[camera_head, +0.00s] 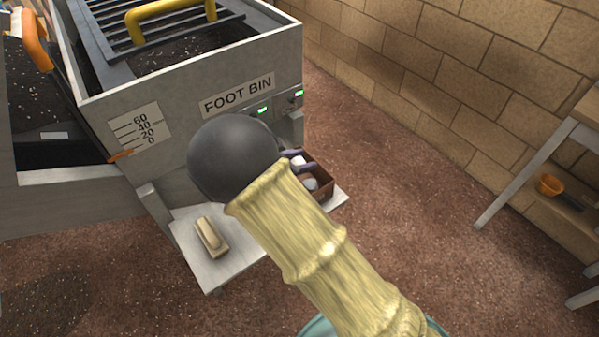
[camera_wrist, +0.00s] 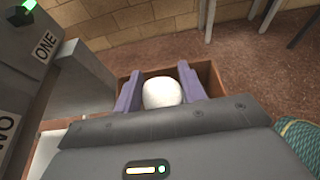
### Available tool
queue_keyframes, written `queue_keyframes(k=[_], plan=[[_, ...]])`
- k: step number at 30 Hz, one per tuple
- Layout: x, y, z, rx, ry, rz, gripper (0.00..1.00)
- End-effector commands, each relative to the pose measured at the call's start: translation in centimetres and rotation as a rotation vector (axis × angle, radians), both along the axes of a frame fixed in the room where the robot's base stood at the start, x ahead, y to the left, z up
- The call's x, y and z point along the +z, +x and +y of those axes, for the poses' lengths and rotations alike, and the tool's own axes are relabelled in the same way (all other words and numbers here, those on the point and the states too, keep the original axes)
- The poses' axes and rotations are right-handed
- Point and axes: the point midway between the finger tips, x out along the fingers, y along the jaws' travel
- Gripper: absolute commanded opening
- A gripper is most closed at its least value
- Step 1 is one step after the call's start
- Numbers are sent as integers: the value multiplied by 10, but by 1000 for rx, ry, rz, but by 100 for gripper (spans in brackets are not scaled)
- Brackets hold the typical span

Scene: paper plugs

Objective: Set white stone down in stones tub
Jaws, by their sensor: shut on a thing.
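The white stone (camera_wrist: 163,93) is rounded and sits between the two purple fingers of my gripper (camera_wrist: 160,86) in the wrist view. My gripper is shut on it. The brown stones tub (camera_wrist: 209,76) shows behind and around the fingers, so the stone is over or inside its opening; its height above the floor of the tub cannot be told. In the head view the tub (camera_head: 322,190) stands on a light shelf, partly hidden by my arm. A purple finger (camera_head: 298,154) shows at its far side, and a pale grey shape lies within the tub.
The shelf (camera_head: 205,268) also bears a beige-handled brush or block (camera_head: 212,237) left of the tub. Floor between is clear.

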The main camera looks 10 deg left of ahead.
Motion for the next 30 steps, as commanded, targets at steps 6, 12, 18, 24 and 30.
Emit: queue_keyframes(k=[6,12,18,24,30], plan=[[-2,0,0,0,2,-1,17],[-11,0,0,0,-1,-1,17],[-37,0,0,0,-1,-2,17],[-39,0,0,0,2,-1,17],[-42,0,0,-1,1,-1,17]])
